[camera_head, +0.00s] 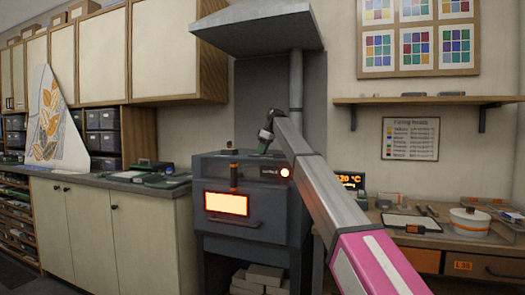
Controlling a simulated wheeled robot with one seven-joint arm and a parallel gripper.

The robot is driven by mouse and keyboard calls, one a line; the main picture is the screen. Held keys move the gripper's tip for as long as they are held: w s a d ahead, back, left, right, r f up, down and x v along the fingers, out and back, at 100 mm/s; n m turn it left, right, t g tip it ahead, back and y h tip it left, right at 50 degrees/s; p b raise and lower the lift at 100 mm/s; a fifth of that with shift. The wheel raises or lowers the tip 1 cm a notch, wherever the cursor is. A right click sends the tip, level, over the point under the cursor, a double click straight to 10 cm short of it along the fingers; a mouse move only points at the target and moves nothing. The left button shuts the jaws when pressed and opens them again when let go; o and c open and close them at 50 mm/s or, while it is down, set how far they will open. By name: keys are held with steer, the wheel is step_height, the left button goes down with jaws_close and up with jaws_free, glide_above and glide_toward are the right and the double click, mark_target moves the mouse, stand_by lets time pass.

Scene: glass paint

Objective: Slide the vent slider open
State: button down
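The dark grey kiln (255,208) stands in the middle, with a glowing orange window (227,203) and a round lit lamp (285,172) on its front. A small dark piece with orange (229,146) sticks up at the top of the kiln; it may be the vent slider, but it is too small to be sure. An orange-and-dark upright handle (233,178) is on the front above the window. My gripper (263,147) is at the end of my arm, pointing down near the kiln's top, to the right of the small piece and seemingly apart from it. Its fingers are too small to read.
A metal hood (262,28) and its pipe (296,80) are above and behind the kiln. A counter (110,182) with tools stands left. A bench (430,236) with a white round pot (470,221) stands right. A wall shelf (430,101) is above it.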

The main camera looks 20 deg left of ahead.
steer(key=d, duration=0.8)
steer(key=shift+s+d, duration=0.15)
steer(key=shift+s, duration=0.25)
steer(key=c, duration=1)
jaws_free()
steer(key=shift+d, duration=0.15)
steer(key=shift+o, duration=0.2)
steer(key=shift+r, duration=0.1)
steer(key=v, duration=1)
steer(key=shift+r, duration=0.3)
steer(key=shift+d, duration=0.1)
